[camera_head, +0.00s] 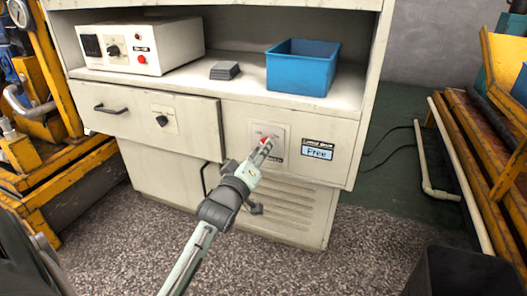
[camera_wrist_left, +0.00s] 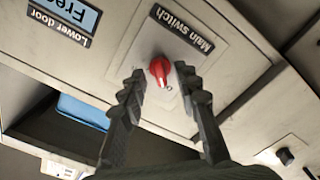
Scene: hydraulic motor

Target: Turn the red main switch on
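The red main switch (camera_wrist_left: 160,68) is a rotary knob on a pale square plate on the cabinet front, under a "Main switch" label (camera_wrist_left: 183,28) in the left wrist view. In the head view the red switch (camera_head: 266,141) shows only in part, behind my gripper. My left gripper (camera_wrist_left: 158,76) is open, with one dark finger on each side of the knob. The fingertips are close to it, and I see a gap on both sides; I cannot tell whether they reach around it in depth. My right gripper is not in view.
The cabinet (camera_head: 342,135) has a "Free" display (camera_head: 317,153) right of the switch and a drawer (camera_head: 140,116) at left. On its shelf are a blue bin (camera_head: 302,68), a control box (camera_head: 140,45) and dark flat pieces (camera_head: 225,70). Yellow machinery stands on both sides.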

